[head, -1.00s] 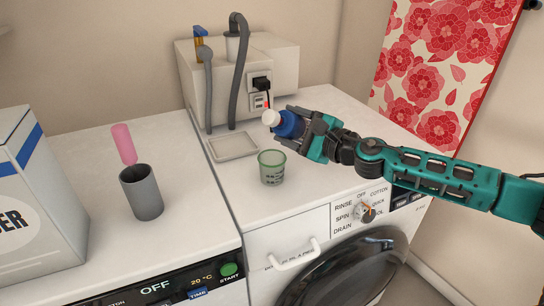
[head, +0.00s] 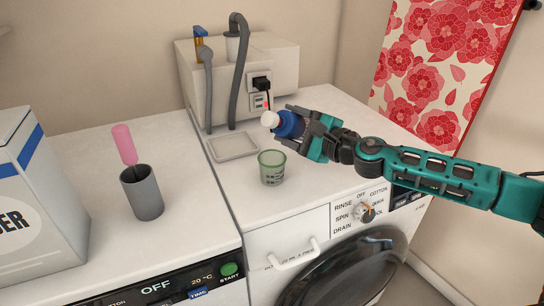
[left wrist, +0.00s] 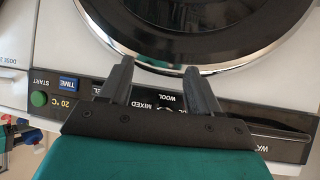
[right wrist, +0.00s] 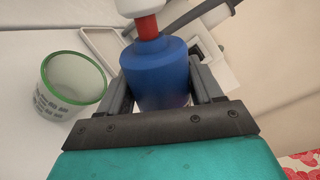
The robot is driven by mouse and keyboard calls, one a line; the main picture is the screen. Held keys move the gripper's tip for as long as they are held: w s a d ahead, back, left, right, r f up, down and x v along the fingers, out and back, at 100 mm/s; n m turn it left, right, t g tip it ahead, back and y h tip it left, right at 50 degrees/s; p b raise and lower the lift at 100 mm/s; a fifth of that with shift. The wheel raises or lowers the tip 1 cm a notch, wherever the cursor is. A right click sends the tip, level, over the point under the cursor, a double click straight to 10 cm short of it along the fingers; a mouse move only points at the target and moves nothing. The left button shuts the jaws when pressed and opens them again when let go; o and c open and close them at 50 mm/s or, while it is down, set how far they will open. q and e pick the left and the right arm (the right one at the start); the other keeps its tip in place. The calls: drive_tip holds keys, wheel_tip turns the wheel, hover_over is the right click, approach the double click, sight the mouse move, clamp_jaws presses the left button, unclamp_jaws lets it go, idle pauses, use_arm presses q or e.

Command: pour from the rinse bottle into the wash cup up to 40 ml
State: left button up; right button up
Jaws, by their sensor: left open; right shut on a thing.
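The rinse bottle is blue with a red neck and a white cap or nozzle. My right gripper (head: 305,130) is shut on the rinse bottle (head: 290,124) and holds it tilted, its white end pointing left, above and right of the wash cup. The bottle also shows between the fingers in the right wrist view (right wrist: 158,75). The wash cup (head: 271,168) is translucent green with dark markings and stands upright on the right machine's top. It shows at the left in the right wrist view (right wrist: 72,85). I cannot make out liquid in it. My left gripper (left wrist: 160,85) is open and empty before a machine's front.
A shallow tray (head: 234,147) lies behind the cup. Grey hoses (head: 238,75) and a beige box (head: 278,72) stand at the back. On the left are a grey holder (head: 142,193) with a pink-handled tool (head: 125,145) and a large carton (head: 40,200).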

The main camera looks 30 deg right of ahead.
drive_tip(key=shift+r+n+p, duration=0.4)
drive_tip(key=shift+n+p, duration=0.05)
drive_tip(key=shift+n, duration=0.35)
idle(2.2)
